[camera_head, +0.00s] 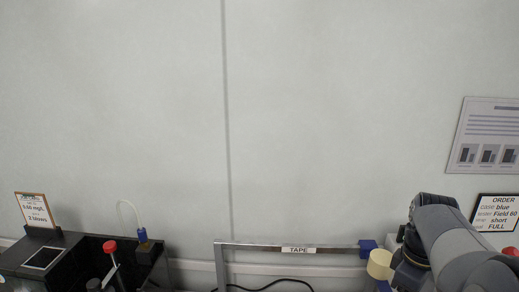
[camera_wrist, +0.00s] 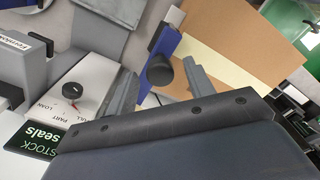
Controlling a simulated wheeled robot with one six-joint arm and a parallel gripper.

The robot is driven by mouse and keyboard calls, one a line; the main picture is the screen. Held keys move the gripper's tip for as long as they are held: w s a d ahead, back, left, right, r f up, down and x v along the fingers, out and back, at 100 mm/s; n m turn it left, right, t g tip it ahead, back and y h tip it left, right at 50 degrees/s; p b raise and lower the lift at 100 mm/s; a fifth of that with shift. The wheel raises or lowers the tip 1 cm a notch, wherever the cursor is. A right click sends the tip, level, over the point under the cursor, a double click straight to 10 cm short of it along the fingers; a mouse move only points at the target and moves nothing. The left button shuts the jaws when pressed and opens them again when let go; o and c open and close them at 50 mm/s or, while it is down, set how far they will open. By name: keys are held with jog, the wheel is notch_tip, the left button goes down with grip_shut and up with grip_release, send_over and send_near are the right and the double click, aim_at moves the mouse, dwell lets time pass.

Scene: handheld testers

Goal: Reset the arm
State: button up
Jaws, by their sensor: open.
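My gripper (camera_wrist: 155,92) shows in the wrist view with its two grey fingers apart and nothing held between them. Beyond the fingers are a dark round knob (camera_wrist: 160,70) and a blue upright part (camera_wrist: 163,45); I cannot tell how far away they are. In the head view my arm (camera_head: 455,240) is at the lower right, and the gripper itself is not clearly visible there.
A white box with a dial (camera_wrist: 72,92) and a green "STOCK seals" label (camera_wrist: 35,137) lie left of the fingers. The head view shows a tape rail (camera_head: 340,249), a yellow roll (camera_head: 379,264), a black device (camera_head: 75,262) and an order sign (camera_head: 496,212). The upper wall is bare.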

jog(key=shift+a+f, duration=0.25)
jog(key=shift+f, duration=0.1)
jog(key=shift+a, duration=0.6)
jog(key=shift+r, duration=0.1)
